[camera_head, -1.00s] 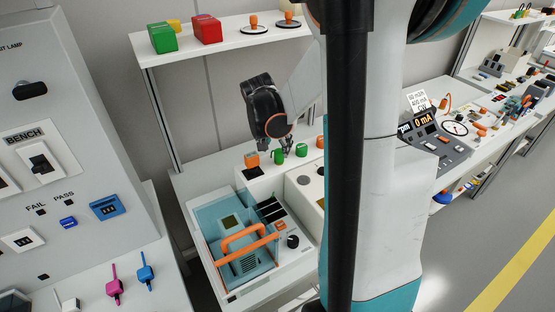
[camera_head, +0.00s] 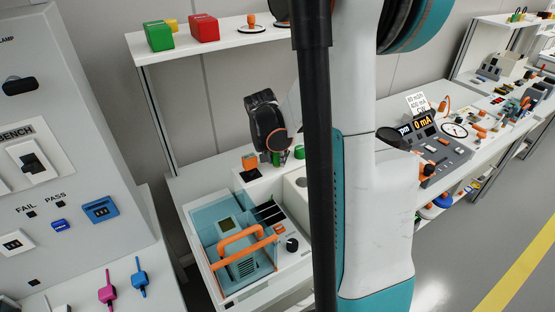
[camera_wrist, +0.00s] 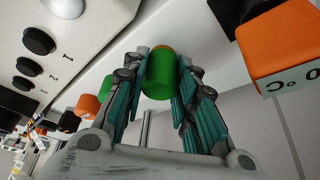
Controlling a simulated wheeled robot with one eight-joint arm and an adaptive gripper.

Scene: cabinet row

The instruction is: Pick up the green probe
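The green probe (camera_head: 276,158) stands at the back of the bench, below my gripper (camera_head: 275,155). In the wrist view the green probe (camera_wrist: 158,76) is a green cylinder with a brownish top, between the two fingertips of my gripper (camera_wrist: 161,72). The fingers are spread, one on each side of it. Little room shows between probe and fingers, and I cannot tell whether either touches. The probe's lower part is hidden in the head view.
An orange probe (camera_head: 249,162) stands close on the left, and another green one (camera_head: 299,152) on the right. A teal case with an orange handle (camera_head: 240,234) sits in front. A shelf (camera_head: 225,42) with green and red boxes is above.

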